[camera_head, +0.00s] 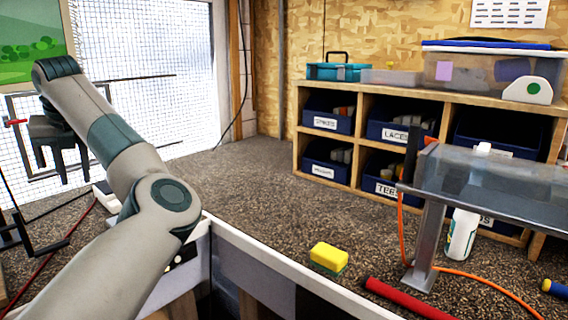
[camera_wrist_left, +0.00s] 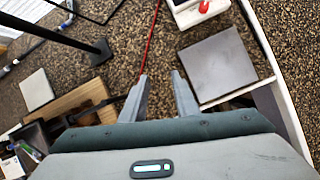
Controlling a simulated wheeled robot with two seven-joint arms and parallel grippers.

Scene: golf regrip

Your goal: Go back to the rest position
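My left arm comes in from the lower left of the head view, bends at the elbow and reaches up to the upper left. My left gripper (camera_head: 72,172) hangs below the wrist as a dark shape against the bright mesh. In the left wrist view my left gripper (camera_wrist_left: 160,84) shows two grey fingers spread apart with nothing between them. My right gripper is in neither view.
A bench edge (camera_head: 290,272) runs along the front. A yellow sponge (camera_head: 328,256), a red grip (camera_head: 408,298) and a clear-topped stand (camera_head: 490,185) are at the right. Labelled cubbies (camera_head: 355,135) stand behind. A red cable (camera_wrist_left: 150,48) and grey pad (camera_wrist_left: 218,65) lie below my left gripper.

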